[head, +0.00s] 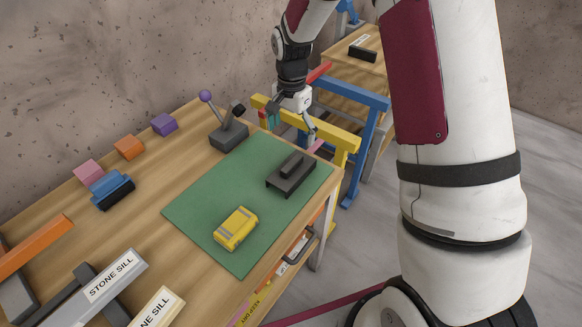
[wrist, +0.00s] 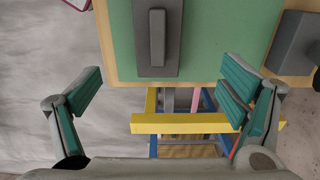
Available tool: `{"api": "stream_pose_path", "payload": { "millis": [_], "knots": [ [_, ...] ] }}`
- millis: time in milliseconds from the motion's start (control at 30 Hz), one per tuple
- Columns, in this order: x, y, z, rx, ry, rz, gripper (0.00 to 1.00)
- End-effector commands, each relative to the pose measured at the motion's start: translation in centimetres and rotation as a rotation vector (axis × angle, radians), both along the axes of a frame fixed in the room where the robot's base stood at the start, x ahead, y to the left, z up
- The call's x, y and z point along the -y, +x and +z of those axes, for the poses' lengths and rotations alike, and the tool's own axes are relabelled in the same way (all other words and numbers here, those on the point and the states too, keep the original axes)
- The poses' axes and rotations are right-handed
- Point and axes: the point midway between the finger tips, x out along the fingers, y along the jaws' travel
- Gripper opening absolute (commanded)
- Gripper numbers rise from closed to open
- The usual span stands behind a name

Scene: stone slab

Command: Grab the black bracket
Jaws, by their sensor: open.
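The black bracket (head: 291,174) lies on the green mat (head: 195,214), near the mat's right edge on the wooden table. It is a dark flat plate with a raised bar on top. In the wrist view the bracket (wrist: 157,50) shows at the top centre, beyond and between my fingertips. My gripper (head: 290,125) is open and empty, above and past the far end of the table. In the wrist view its two fingers (wrist: 165,85) stand wide apart, with teal pads, and touch nothing. The bracket's top end is cut off in the wrist view.
A yellow block (head: 236,229) lies on the mat. A grey base with a purple-knobbed lever (head: 229,136) stands left of my gripper. A yellow beam (head: 322,130) and a blue frame (head: 352,95) stand beyond the table's end. Several coloured blocks line the table's back side.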

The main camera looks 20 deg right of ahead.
Motion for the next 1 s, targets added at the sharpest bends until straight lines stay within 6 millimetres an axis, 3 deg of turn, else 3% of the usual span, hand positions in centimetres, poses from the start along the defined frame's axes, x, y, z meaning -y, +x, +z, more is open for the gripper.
{"api": "stream_pose_path", "payload": {
  "millis": [300, 667, 1000],
  "knots": [
    [0.0, -0.2, -5.8, -0.004, 0.001, 0.002, 0.9],
    [0.1, -0.3, -8.5, -0.003, 0.0, 0.002, 0.9],
    [0.3, -0.3, -12.3, -0.001, 0.0, 0.003, 0.9]
  ]
}}
